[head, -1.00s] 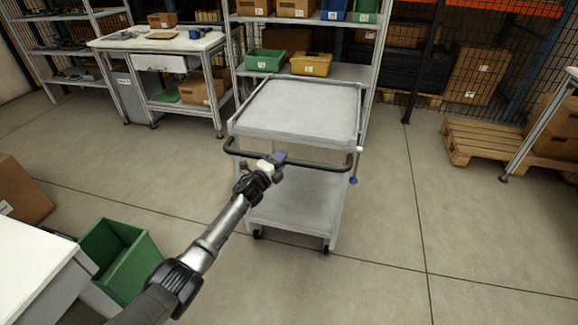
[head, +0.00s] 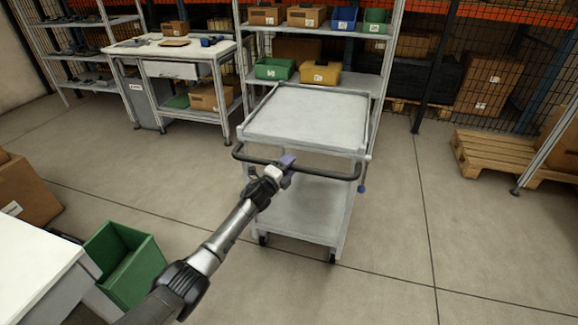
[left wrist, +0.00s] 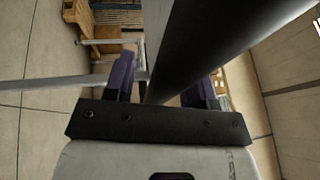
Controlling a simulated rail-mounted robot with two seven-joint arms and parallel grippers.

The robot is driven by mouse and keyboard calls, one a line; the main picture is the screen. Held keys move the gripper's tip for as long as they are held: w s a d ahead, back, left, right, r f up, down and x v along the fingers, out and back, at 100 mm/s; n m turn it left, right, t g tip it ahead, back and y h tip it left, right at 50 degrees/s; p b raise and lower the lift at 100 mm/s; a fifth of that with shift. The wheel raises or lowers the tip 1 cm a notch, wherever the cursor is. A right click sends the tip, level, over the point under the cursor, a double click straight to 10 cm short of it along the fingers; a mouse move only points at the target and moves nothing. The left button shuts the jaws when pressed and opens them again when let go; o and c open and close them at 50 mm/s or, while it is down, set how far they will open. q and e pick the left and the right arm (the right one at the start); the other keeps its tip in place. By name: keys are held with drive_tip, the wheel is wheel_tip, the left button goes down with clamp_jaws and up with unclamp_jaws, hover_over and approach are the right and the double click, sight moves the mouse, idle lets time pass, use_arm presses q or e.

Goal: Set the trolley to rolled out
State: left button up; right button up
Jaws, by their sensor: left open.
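The trolley (head: 308,118) is a grey two-deck cart on casters, standing in front of the shelving rack. Its dark handle bar (head: 330,176) runs along the near side. My left gripper (head: 287,162) is at the handle, left of its middle. In the left wrist view, the dark bar (left wrist: 215,45) passes between the two purple-tipped fingers (left wrist: 161,85), which stand apart. Contact with the bar cannot be told. The lower deck (head: 305,208) is bare. My right gripper is not in view.
The rack (head: 385,70) with bins stands close behind the trolley. A workbench (head: 170,50) is at the back left, a pallet (head: 490,152) at the right. A green bin (head: 125,262) and white table (head: 40,265) are at the near left. Floor right of the trolley is clear.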

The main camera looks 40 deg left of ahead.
use_arm(q)
drive_tip(key=shift+s, duration=0.2)
drive_tip(key=shift+s+p, duration=0.25)
drive_tip(key=shift+p, duration=0.15)
drive_tip(key=s+f+p, duration=0.2)
drive_tip(key=s+p, duration=0.3)
drive_tip(key=s, duration=0.7)
drive_tip(key=shift+s+a+f, duration=0.25)
drive_tip(key=shift+s, duration=0.1)
